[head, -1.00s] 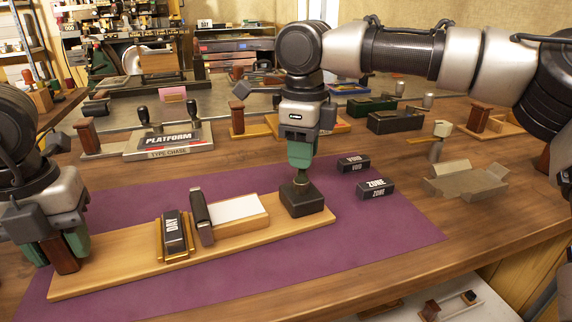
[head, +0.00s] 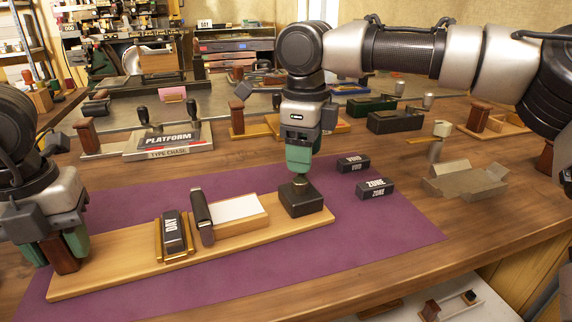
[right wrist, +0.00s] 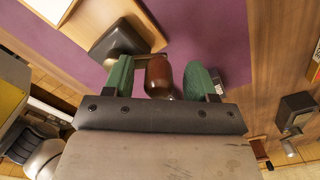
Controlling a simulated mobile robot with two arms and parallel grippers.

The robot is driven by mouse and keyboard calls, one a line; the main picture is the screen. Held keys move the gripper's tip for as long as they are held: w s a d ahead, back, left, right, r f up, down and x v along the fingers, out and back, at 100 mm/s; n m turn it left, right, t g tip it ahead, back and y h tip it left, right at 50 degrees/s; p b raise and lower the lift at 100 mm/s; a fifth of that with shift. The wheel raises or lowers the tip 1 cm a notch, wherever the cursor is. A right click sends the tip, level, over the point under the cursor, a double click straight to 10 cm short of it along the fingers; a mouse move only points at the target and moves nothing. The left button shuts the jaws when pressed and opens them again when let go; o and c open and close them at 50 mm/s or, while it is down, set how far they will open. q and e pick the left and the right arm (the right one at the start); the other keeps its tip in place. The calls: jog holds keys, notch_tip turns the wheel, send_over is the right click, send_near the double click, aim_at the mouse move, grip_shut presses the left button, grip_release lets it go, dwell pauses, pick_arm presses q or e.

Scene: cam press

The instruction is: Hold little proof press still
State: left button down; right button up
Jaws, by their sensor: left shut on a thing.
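The little proof press is a long pale wooden board (head: 110,280) on a purple mat. It carries a black DAY block (head: 174,232), a dark upright piece (head: 202,215), a white-topped wooden block (head: 237,209) and a dark square block (head: 305,197) at its right end. My left gripper (head: 56,250) is shut on the brown post (head: 63,262) at the board's left end. My right gripper (head: 299,170) is directly above the dark block. In the right wrist view, its green fingers (right wrist: 160,75) stand open on both sides of a brown handle (right wrist: 159,74), with gaps visible.
VOID (head: 353,163) and ZONE (head: 376,188) blocks lie on the mat (head: 400,232) to the right. A PLATFORM type chase (head: 168,140) stands behind the press. A pale open holder (head: 465,182) is at the right. The front of the mat is clear.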

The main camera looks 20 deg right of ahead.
jog(key=shift+o, duration=0.2)
jog(key=shift+a+r, duration=0.1)
jog(key=shift+r, duration=2.95)
jog(key=shift+r, duration=2.5)
notch_tip(320, 180, up, 12)
